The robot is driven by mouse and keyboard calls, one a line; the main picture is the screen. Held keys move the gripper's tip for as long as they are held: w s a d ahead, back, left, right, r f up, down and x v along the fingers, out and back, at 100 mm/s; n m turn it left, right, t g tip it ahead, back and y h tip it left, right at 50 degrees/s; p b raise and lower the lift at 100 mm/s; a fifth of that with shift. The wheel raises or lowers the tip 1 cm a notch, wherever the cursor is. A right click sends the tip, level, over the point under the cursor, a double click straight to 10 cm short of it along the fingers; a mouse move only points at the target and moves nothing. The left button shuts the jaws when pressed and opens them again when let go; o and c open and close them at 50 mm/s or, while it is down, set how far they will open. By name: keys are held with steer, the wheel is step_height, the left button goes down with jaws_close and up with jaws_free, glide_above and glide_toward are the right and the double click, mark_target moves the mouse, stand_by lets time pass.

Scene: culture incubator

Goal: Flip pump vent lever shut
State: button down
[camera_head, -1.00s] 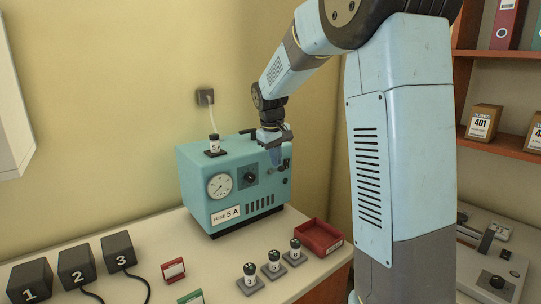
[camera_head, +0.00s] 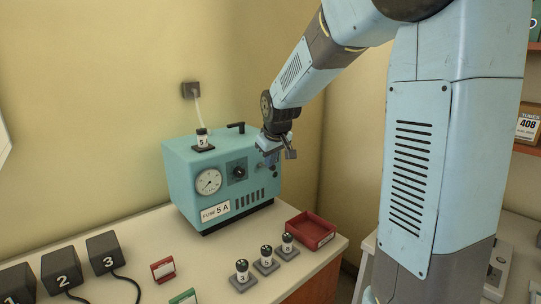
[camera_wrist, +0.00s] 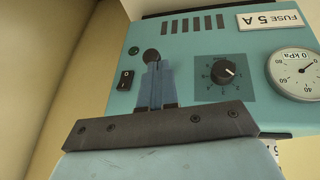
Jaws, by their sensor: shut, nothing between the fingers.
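The teal pump (camera_head: 180,185) stands on the bench with its front panel facing me. It also shows upside down in the wrist view (camera_wrist: 125,95). My gripper (camera_head: 272,162) is at the right end of the pump's front. In the wrist view my gripper (camera_wrist: 155,68) is shut and empty, its blue fingers pointing at the panel. A lever with a round black knob (camera_wrist: 151,56) shows right at the fingertips. The fingers hide its lower part, and I cannot tell whether they touch it. In the head view my gripper hides the lever.
The panel carries a rocker switch (camera_wrist: 126,80), a dial knob (camera_wrist: 223,71) and a pressure gauge (camera_wrist: 297,73). A fuse (camera_head: 202,139) stands on the pump's top. Several fuses, a red tray (camera_head: 311,232) and numbered black boxes (camera_head: 62,268) are on the bench.

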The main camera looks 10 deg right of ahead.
steer(key=f, duration=0.1)
steer(key=s+f, duration=0.1)
steer(key=f, duration=0.1)
steer(key=shift+s+d+f+t, duration=0.2)
steer(key=shift+s+d+t, duration=0.05)
steer(key=shift+d+t, duration=0.15)
steer(key=shift+r, duration=0.15)
steer(key=shift+r, duration=0.65)
steer(key=shift+a+r, duration=0.1)
